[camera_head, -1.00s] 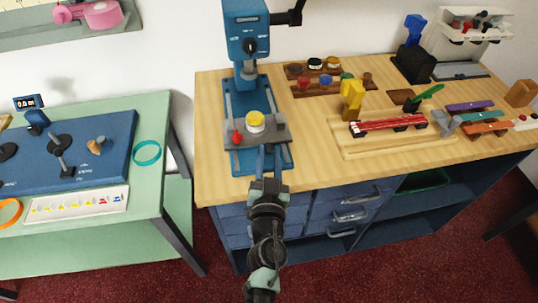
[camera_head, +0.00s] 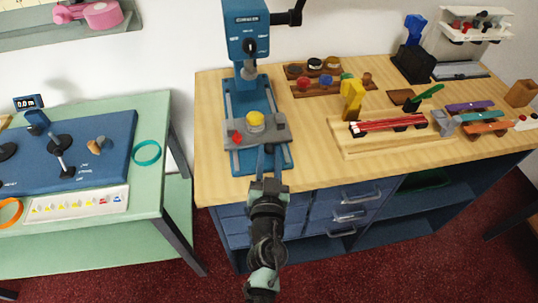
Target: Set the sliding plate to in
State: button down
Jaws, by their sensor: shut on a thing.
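The sliding plate (camera_head: 276,131) is a flat grey plate lying across the blue base with rails of the blue press (camera_head: 247,32). It sits around the middle to front part of that base. A yellow round piece (camera_head: 255,121) sits on the plate, and a small red part (camera_head: 237,138) is at its left end. My gripper (camera_head: 269,153) reaches in from the front and is shut at the plate's front edge. The part between the fingers is hidden, apparently a grip of the plate.
The wooden counter (camera_head: 215,150) is bare left of the press base. A wooden tray (camera_head: 385,150) with a red striped piece lies to the right, with small round pots (camera_head: 315,64) behind. A green table (camera_head: 152,112) with a blue panel stands left. Drawers (camera_head: 345,215) are below the counter.

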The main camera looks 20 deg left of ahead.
aim_at(266, 143)
jog(key=shift+a+x, duration=0.2)
jog(key=shift+x, duration=0.85)
jog(key=shift+a+x, duration=0.15)
jog(key=shift+x, duration=0.9)
jog(key=shift+s, duration=0.2)
jog(key=c, duration=0.6)
grip_release()
jog(key=shift+s, duration=0.1)
jog(key=v, duration=1.2)
jog(key=shift+s+d, duration=0.2)
jog(key=shift+s, duration=0.15)
